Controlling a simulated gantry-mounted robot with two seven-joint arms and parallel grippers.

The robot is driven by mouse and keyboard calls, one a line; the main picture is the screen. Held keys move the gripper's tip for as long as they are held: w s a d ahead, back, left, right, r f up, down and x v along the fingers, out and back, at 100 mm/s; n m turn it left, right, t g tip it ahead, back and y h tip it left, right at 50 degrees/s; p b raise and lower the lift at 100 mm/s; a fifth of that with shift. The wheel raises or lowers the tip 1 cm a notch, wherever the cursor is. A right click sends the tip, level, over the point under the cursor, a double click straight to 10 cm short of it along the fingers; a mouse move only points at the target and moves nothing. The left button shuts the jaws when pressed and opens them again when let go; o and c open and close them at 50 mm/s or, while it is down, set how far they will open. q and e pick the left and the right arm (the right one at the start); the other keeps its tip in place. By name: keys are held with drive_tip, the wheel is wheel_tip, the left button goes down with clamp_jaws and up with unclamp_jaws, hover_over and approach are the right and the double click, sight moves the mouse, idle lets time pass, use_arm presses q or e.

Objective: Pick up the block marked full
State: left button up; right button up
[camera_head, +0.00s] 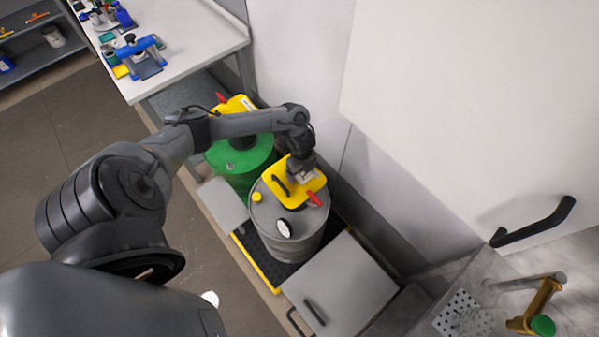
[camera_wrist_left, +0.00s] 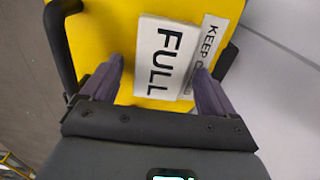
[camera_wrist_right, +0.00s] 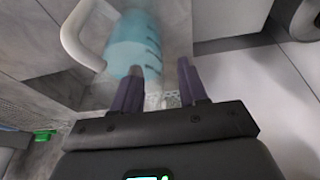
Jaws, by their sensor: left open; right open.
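The white block marked FULL (camera_wrist_left: 156,58) lies on a yellow box-like unit, beside a white strip whose lettering begins KEEP (camera_wrist_left: 208,45). In the head view this yellow unit (camera_head: 280,182) sits on top of the grey drum (camera_head: 297,232). My left gripper (camera_head: 303,172) is over the unit and partly covers the block. In the left wrist view its open fingers (camera_wrist_left: 158,68) stand on either side of the block; I cannot tell whether they touch it. My right gripper (camera_wrist_right: 160,66) is open and empty, seen only in the right wrist view.
A green drum (camera_head: 240,160) with another yellow unit (camera_head: 236,104) stands behind the grey drum. A blurred clear jug with blue contents (camera_wrist_right: 138,45) is ahead of my right gripper. A large white panel with a black handle (camera_head: 533,222) is on the right. A workbench (camera_head: 190,50) is at upper left.

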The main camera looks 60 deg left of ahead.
use_arm(q)
drive_tip(key=shift+c, duration=0.3)
drive_tip(key=c, duration=1.1)
drive_tip(key=shift+r, duration=0.2)
